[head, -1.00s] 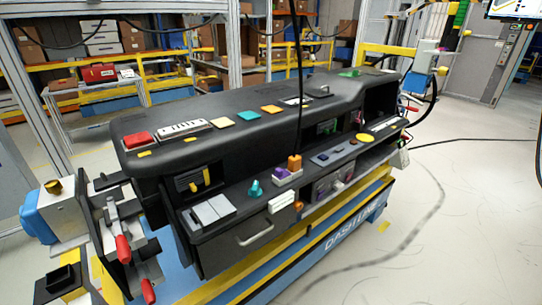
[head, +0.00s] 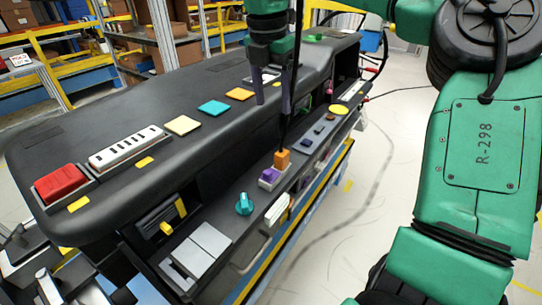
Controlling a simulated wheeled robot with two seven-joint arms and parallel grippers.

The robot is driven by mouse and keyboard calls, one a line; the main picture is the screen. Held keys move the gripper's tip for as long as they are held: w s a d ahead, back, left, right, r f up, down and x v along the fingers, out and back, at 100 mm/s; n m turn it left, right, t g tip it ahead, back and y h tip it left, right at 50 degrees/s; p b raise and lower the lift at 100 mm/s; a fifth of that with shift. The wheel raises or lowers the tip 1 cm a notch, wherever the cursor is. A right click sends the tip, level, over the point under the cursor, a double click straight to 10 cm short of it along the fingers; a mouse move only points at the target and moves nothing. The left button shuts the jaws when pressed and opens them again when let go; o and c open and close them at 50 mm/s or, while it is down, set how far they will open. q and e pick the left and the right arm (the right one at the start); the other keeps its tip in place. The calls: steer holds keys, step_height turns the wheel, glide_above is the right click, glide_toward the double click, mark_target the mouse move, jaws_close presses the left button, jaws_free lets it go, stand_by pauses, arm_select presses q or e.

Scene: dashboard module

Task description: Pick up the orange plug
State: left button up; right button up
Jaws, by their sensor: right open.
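The orange plug (head: 282,158) stands upright in a light socket block (head: 265,185) on the dashboard's lower ledge, behind a purple plug (head: 269,173). A black cable (head: 294,70) runs down to it from above. My right gripper (head: 272,100) points down over the dashboard's front edge, above the orange plug and apart from it. Its jaws are open, with nothing between them. My left gripper is not in view.
The black dashboard (head: 120,105) fills the left and middle. A teal knob (head: 244,203), grey panels (head: 202,250) and a yellow disc (head: 339,109) sit along the ledge. A red block (head: 62,184) and coloured tiles lie on top.

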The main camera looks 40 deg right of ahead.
steer(key=p, duration=0.1)
glide_toward(282, 152)
steer(key=f+p, duration=0.1)
steer(key=f, duration=0.1)
steer(key=f+p, duration=0.1)
steer(key=f, duration=0.2)
steer(key=d+f+p, duration=0.1)
steer(key=f, duration=0.2)
steer(key=shift+p, duration=0.4)
steer(key=shift+w+d+f, duration=0.1)
steer(key=shift+f, duration=0.25)
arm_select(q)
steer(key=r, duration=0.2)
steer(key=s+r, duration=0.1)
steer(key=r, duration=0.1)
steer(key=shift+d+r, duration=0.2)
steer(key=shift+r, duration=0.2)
arm_select(e)
steer(key=shift+r, duration=0.1)
jaws_close()
